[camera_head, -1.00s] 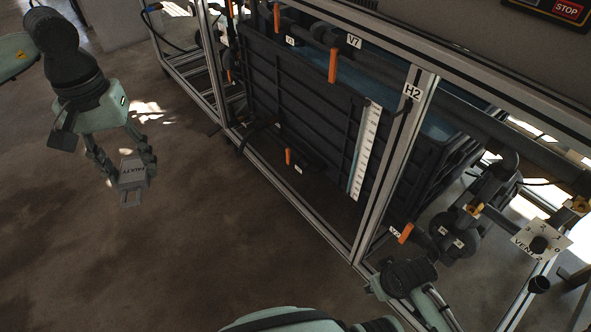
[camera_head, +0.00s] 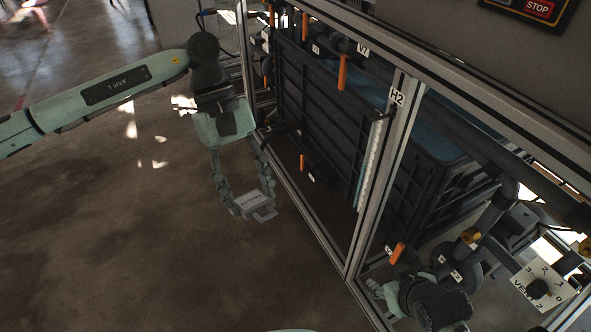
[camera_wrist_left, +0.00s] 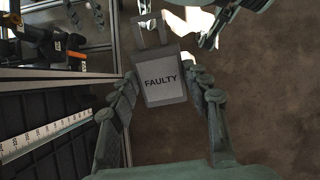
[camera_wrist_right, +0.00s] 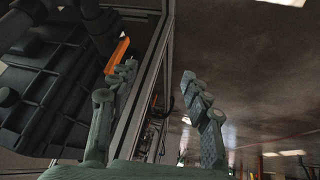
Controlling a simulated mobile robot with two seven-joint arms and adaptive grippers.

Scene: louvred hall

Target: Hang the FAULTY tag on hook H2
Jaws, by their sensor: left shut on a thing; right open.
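The FAULTY tag (camera_head: 253,205) is a grey plate with dark lettering. My left gripper (camera_head: 246,208) is shut on it and holds it in the air left of the frame. In the left wrist view the tag (camera_wrist_left: 163,80) sits between the two fingers (camera_wrist_left: 160,92), its slotted end pointing away from the palm. The H2 label (camera_head: 397,97) is on the upright aluminium post. A small dark hook (camera_head: 380,116) seems to stick out left of that label. My right gripper (camera_head: 378,290) is low by the post's foot; in the right wrist view its fingers (camera_wrist_right: 160,90) are apart and empty.
Orange-handled valves (camera_head: 342,73) and a dark ribbed tank (camera_head: 330,130) stand behind the aluminium frame. A white scale strip (camera_wrist_left: 45,135) runs along the tank. A VENT 2 dial plate (camera_head: 541,286) is at lower right. The floor at left is clear.

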